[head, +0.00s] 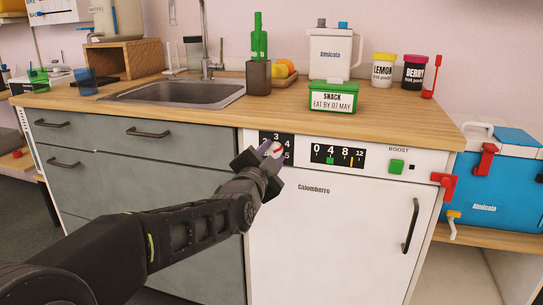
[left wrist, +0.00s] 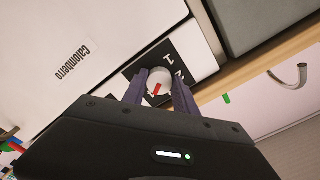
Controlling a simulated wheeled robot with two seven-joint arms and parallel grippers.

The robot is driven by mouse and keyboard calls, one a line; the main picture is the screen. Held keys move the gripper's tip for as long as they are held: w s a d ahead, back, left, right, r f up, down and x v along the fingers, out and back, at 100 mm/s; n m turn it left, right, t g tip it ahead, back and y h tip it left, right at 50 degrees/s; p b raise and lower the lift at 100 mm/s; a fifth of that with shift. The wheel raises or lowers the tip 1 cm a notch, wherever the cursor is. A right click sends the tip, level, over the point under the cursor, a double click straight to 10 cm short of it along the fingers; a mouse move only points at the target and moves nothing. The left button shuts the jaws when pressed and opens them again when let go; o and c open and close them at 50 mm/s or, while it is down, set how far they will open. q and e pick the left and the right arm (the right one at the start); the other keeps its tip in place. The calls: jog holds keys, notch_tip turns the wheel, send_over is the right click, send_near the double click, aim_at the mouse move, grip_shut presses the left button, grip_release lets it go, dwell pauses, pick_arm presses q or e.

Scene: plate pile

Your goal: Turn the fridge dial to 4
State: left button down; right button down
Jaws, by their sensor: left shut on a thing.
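The fridge dial is a white round knob (head: 276,150) with a red pointer mark, on a black panel with white numbers at the upper left of the white fridge front (head: 325,235). In the head view the red mark points up and to the right, but parts of the panel are hidden by my gripper. My left gripper (head: 268,156) is shut on the knob, with a finger on either side of it. In the left wrist view the knob (left wrist: 159,82) sits between the two purple fingers (left wrist: 157,92). My right gripper is not in view.
A second scale (head: 338,155) and a green boost button (head: 396,166) are to the right on the same front. A red latch (head: 444,186) and a blue cooler box (head: 497,190) stand further right. The wooden counter (head: 200,112) overhangs above, holding a green snack box (head: 333,96).

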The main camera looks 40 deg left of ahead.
pick_arm(q)
jog(key=shift+m, duration=0.3)
jog(key=c, duration=1)
grip_release()
jog(key=shift+o, duration=0.2)
jog(key=shift+s, duration=0.1)
jog(key=p+v, duration=0.1)
jog(key=v, duration=0.6)
jog(key=shift+s+d, duration=0.15)
jog(key=shift+s, duration=0.15)
